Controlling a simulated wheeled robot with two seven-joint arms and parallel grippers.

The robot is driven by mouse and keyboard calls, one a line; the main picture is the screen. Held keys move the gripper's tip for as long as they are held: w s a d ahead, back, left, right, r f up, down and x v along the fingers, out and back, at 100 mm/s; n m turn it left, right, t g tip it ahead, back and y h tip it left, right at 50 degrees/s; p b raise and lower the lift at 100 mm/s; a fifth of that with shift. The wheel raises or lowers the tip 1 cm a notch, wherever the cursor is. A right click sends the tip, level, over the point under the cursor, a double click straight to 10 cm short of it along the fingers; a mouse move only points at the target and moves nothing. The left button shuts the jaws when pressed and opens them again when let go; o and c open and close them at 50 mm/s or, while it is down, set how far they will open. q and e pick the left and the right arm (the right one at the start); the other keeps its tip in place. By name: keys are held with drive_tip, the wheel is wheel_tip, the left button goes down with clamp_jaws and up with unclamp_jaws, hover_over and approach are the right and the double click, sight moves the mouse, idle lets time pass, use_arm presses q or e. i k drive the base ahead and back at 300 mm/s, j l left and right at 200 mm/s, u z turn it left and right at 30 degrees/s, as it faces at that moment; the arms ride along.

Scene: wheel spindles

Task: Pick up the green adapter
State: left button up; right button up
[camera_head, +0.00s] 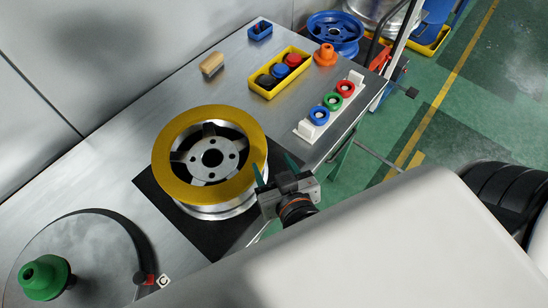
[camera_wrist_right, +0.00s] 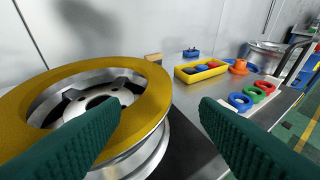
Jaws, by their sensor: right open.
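A green stepped cone-shaped piece (camera_head: 45,277) stands on a round grey plate (camera_head: 95,240) at the lower left of the head view. A green ring (camera_head: 332,101) sits between a blue ring (camera_head: 319,116) and a red ring (camera_head: 345,88) on a white stand (camera_head: 305,130); the green ring also shows in the wrist view (camera_wrist_right: 252,95). My right gripper (camera_head: 275,171) is open and empty beside the wheel, with bare table between it and the stand. In the wrist view its two dark green fingers (camera_wrist_right: 160,128) are wide apart. My left gripper is out of view.
A silver wheel with a yellow rim face (camera_head: 250,137) lies on a black mat (camera_head: 160,197). A yellow tray (camera_head: 262,91) with red, blue and black pieces, an orange piece (camera_head: 326,55), a wooden-backed brush (camera_head: 212,64) and a small blue bin (camera_head: 260,30) stand farther back.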

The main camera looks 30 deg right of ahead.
sight(50, 275)
drive_tip(key=u, duration=1.5)
